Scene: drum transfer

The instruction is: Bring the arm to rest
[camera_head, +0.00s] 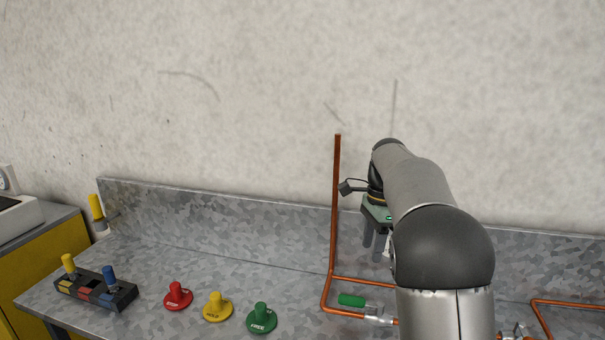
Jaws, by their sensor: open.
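My gripper (376,244) points down over the right part of the grey metal bench (150,250). Its two dark fingers are open, with nothing seen between them. My arm reaches in from the lower right and hides part of the bench and the copper pipe behind it. The gripper hangs close to the upright copper pipe (336,200), on its right side. I cannot tell whether the fingers are clear of the things below.
A green-handled valve (352,299) sits on the low pipe beneath my gripper. Red (178,296), yellow (217,307) and green (261,318) knobbed discs stand on the bench. A black block (96,290) with yellow and blue pegs is at left. A wall rises behind.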

